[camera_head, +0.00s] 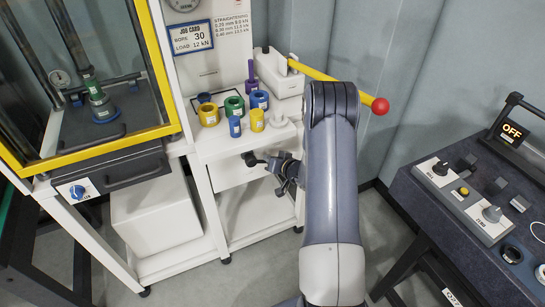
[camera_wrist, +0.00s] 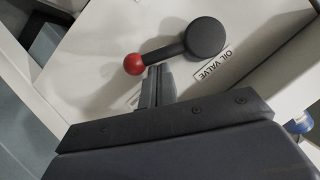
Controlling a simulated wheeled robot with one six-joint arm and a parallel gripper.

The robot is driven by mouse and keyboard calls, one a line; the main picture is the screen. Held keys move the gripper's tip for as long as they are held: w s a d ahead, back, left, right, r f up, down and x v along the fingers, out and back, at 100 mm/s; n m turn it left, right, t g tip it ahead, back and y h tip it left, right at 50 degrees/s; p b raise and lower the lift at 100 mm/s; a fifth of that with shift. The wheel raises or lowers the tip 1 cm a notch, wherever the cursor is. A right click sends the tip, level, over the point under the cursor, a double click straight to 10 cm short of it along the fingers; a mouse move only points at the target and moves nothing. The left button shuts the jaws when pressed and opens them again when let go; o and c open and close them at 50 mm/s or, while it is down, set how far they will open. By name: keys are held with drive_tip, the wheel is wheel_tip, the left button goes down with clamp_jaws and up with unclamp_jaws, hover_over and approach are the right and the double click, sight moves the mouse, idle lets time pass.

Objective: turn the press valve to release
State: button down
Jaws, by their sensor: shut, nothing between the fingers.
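The oil valve shows in the wrist view as a black round hub (camera_wrist: 205,37) with a short black lever ending in a red ball (camera_wrist: 134,64). A label by the hub reads "OIL VALVE". My gripper (camera_wrist: 156,78) is shut and empty, its fingertips just below the lever, close to the red ball. I cannot tell whether they touch it. In the head view, my gripper (camera_head: 275,166) is at the front of the white bench, right beside the dark valve (camera_head: 251,159); its red ball is not visible there.
Coloured rings and cylinders stand on the white bench top (camera_head: 212,146) above the valve. A yellow pump lever (camera_head: 320,74) with a red ball end reaches out behind my arm. The yellow-framed press (camera_head: 90,155) stands left; a dark control desk (camera_head: 450,220) stands right.

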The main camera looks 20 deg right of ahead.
drive_tip(key=a+f+m+t+y+b, duration=0.2)
drive_tip(key=a+f+m+y+b, duration=0.1)
drive_tip(key=m+b, duration=0.4)
wheel_tip(320, 180, down, 3)
drive_tip(key=shift+r+m+y+b, duration=0.1)
drive_tip(key=shift+m+y+b, duration=0.25)
drive_tip(key=shift+m+y, duration=0.45)
drive_tip(key=shift+a, duration=0.2)
drive_tip(key=shift+s, duration=0.15)
